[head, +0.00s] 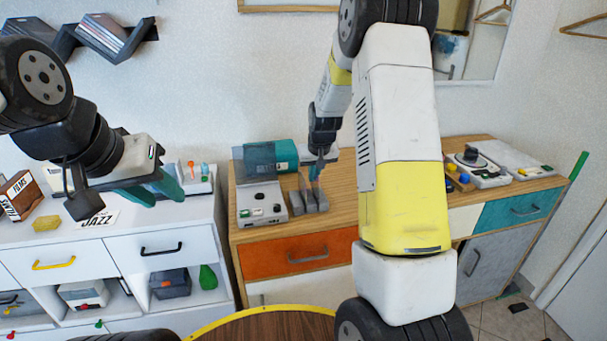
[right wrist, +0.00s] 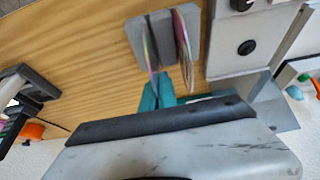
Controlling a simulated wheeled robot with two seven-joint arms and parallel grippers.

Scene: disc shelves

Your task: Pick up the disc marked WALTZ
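A grey slotted rack (head: 313,196) stands on the wooden cabinet top, and it also shows in the right wrist view (right wrist: 192,22). Two thin discs stand on edge in it, a left disc (right wrist: 149,55) and a right disc (right wrist: 183,50). No WALTZ marking is readable on either. My right gripper (head: 316,180) is down at the rack. In the right wrist view its teal fingertips (right wrist: 158,84) lie close on either side of the left disc's near edge; whether they press on it is unclear.
A white device (head: 261,204) stands just left of the rack, with a teal cylinder (head: 270,156) behind. More devices (head: 482,168) sit at the cabinet's right end. The white cabinet (head: 205,216) carries a JAZZ sign (head: 99,218). A round table (head: 270,326) is in front.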

